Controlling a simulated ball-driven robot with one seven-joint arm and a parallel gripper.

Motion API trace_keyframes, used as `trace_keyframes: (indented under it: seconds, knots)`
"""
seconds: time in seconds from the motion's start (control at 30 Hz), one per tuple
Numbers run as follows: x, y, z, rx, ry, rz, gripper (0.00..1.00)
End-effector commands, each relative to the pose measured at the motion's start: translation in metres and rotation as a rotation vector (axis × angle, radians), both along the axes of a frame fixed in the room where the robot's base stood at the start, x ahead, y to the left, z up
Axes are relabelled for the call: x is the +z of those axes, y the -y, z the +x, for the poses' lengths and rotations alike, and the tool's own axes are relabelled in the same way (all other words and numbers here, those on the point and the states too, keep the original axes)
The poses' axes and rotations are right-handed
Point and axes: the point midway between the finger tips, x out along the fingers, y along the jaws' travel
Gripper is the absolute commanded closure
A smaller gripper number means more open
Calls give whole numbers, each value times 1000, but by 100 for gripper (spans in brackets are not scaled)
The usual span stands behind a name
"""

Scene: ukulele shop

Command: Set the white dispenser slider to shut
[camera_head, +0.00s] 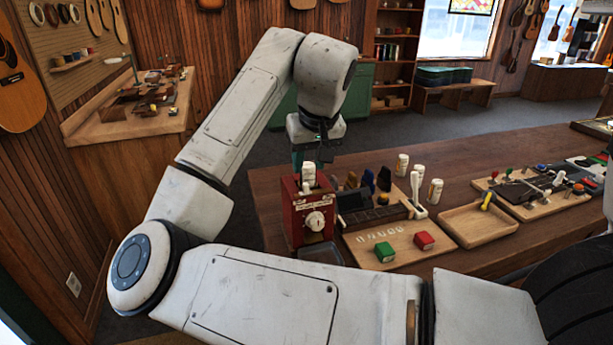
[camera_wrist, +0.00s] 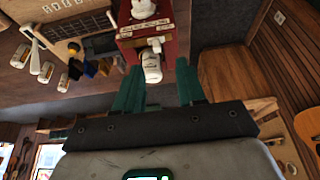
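A red dispenser box (camera_head: 309,213) stands at the near left end of the wooden table. It has pale label strips and a white round knob (camera_head: 315,221) on its front. A white bottle-like piece (camera_head: 308,173) stands at its top; I cannot make out which white part is the slider or its setting. In the wrist view the red box (camera_wrist: 172,38) and knob (camera_wrist: 143,8) are at the top. My gripper (camera_wrist: 160,76) is open, its green fingers apart with the white bottle-like piece (camera_wrist: 152,66) appearing between their tips; contact is unclear. In the head view my gripper (camera_head: 308,155) is above the box.
A dark tray (camera_head: 322,253) lies before the box. A tool board (camera_head: 545,195) is farther right.

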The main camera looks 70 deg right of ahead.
Motion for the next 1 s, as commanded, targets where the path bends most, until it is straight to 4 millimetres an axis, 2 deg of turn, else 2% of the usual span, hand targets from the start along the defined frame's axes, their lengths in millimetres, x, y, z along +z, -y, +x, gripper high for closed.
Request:
trace_keyframes:
  seconds: [0.1, 0.3, 1.0]
  knots:
    - [14, -4, -4, 0, 1, -1, 61]
    - [24, -8, -6, 0, -1, 1, 61]
    - [20, -5, -5, -1, -9, -33, 61]
